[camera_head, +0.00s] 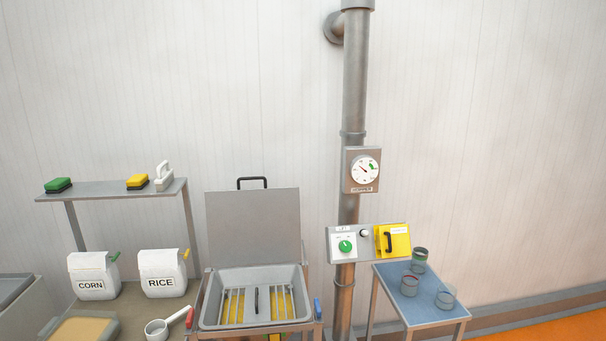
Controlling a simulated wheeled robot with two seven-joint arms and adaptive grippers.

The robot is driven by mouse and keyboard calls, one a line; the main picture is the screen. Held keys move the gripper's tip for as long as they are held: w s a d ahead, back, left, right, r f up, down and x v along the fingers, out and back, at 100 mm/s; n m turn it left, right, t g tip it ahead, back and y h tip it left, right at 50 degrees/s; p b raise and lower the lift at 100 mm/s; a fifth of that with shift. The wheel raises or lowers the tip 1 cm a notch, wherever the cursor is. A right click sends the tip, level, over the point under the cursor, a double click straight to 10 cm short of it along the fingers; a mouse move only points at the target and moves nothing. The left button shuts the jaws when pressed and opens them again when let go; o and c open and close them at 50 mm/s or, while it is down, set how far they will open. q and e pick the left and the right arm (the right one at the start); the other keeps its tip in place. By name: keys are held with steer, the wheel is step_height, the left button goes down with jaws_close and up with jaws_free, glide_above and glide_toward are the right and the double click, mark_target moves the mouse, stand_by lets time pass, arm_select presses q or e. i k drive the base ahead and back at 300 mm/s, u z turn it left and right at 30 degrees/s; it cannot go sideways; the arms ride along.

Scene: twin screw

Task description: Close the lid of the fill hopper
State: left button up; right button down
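The fill hopper (212,324) stands at the lower centre, a grey metal basin with a grate and yellow showing between the bars. Its lid (252,228) is a flat grey panel standing upright at the back of the basin, so the hopper is open. A black handle (252,180) sits on the lid's top edge. A small dark handle (257,300) stands in the middle of the grate. Neither of my grippers is in view.
Left are a CORN bag (90,286), a RICE bag (161,282), a scoop (158,329) and a shelf (110,194) with brushes. Right are a pipe (354,90), a control panel (345,262) and a blue-topped table (436,311) with several jars. Space above the basin looks clear.

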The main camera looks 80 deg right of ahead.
mark_target(252, 225)
steer(key=k, duration=0.3)
steer(key=z, duration=0.75)
